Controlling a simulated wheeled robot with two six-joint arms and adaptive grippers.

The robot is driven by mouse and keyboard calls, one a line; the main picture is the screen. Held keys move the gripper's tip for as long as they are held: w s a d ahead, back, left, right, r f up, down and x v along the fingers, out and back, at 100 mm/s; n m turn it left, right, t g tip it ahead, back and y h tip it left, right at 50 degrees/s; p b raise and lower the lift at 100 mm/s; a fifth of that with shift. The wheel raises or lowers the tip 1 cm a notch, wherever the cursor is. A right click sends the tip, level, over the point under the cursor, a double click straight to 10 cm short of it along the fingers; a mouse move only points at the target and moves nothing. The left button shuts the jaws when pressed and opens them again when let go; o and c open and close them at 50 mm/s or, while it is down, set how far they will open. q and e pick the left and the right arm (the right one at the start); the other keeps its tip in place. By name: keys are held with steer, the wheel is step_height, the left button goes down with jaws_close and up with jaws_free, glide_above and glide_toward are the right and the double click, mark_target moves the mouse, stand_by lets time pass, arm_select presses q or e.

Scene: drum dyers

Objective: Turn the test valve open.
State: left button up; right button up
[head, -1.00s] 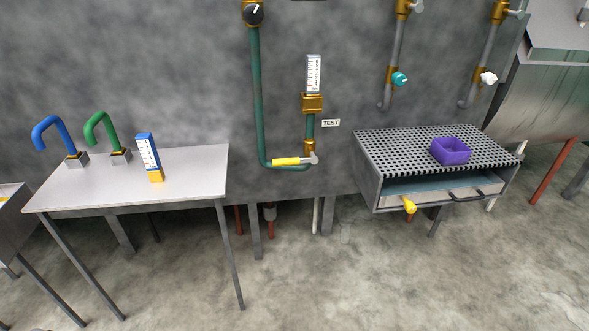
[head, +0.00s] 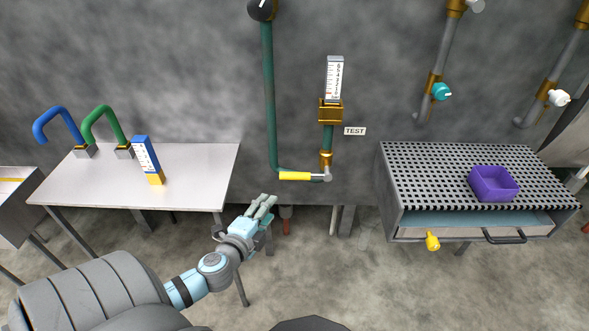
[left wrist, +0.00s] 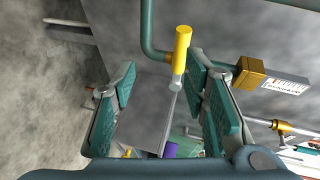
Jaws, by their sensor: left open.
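The test valve's yellow lever (head: 295,176) lies level, pointing left from its grey pivot, on the green pipe below a brass-mounted gauge (head: 334,80). A TEST label (head: 355,131) is on the wall to its right. My left gripper (head: 264,205) is open and empty, below and left of the lever in the head view. In the left wrist view the yellow lever (left wrist: 183,44) shows beyond the open fingers (left wrist: 158,95), apart from them. My right gripper is not in view.
A white table (head: 190,180) with blue and green bent pipes and a blue-yellow gauge stands at left. A perforated bench (head: 430,165) with a purple bin (head: 493,184) stands at right. The wall space around the lever is clear.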

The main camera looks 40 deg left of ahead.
mark_target(291, 179)
arm_select(q)
steer(key=shift+m+t, duration=0.3)
steer(key=shift+t, duration=0.2)
steer(key=r+x, duration=0.1)
steer(key=x, duration=0.8)
steer(key=d+r+x, duration=0.1)
steer(key=x, duration=0.4)
steer(key=shift+w+r, duration=0.25)
steer(key=shift+w, duration=0.4)
jaws_close()
